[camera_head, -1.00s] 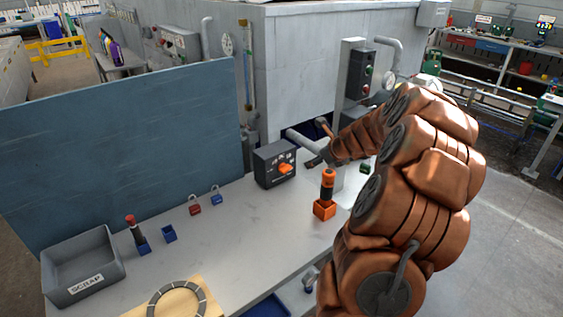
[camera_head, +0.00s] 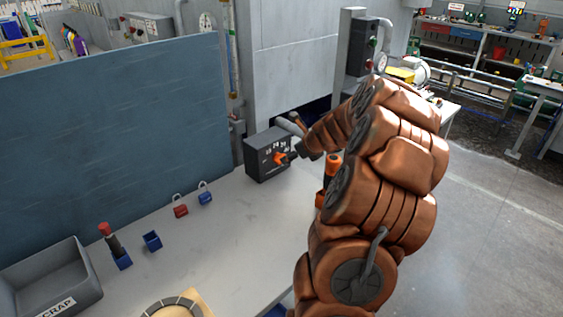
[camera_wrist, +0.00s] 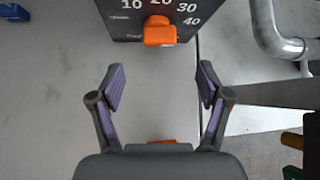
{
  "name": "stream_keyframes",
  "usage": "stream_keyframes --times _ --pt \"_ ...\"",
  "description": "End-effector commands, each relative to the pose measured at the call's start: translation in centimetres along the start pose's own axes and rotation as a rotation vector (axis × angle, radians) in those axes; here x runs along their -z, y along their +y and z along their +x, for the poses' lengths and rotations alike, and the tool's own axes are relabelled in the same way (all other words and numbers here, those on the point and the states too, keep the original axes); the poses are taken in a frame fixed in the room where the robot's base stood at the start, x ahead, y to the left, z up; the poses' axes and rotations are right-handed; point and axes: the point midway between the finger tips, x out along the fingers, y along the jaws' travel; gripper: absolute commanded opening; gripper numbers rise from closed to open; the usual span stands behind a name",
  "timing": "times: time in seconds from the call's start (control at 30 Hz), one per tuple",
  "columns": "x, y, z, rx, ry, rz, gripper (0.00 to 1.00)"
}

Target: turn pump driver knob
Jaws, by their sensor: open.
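The pump driver is a dark box (camera_head: 258,160) at the back of the bench, with an orange knob (camera_head: 281,158) on its front. In the wrist view the orange knob (camera_wrist: 160,32) sits on the dark panel (camera_wrist: 125,22), below printed numbers 10, 20, 30 and 40. The knob's pointer end is hidden. My gripper (camera_wrist: 160,86) is open and empty, with its fingers spread below the knob and apart from it. In the head view my gripper (camera_head: 300,145) is beside the box's right side, partly hidden by my wrist.
A grey pipe (camera_wrist: 275,32) stands right of the box. An orange holder with a black-and-orange tool (camera_head: 331,175) is partly behind my arm. Padlocks (camera_head: 181,210), a blue holder (camera_head: 152,241) and a scrap bin (camera_head: 88,262) lie left. The bench between is clear.

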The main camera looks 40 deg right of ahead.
Motion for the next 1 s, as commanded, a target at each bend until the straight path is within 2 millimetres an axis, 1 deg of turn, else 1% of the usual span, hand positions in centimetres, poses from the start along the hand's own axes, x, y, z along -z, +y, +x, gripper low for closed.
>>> stream_keyframes --times 0.17,0.5,0.6,0.8,1.0 --pt "-0.1 0.1 1.3 -0.003 0.001 0.0 0.77" --pt "-0.1 0.4 5.6 -0.007 0.002 -0.002 0.77" --pt "-0.2 0.3 6.5 -0.006 -0.001 -0.002 0.77" --pt "-0.3 0.2 7.5 -0.003 -0.001 -0.005 0.77" --pt "-0.2 0.2 7.8 -0.003 -0.001 -0.004 0.77"
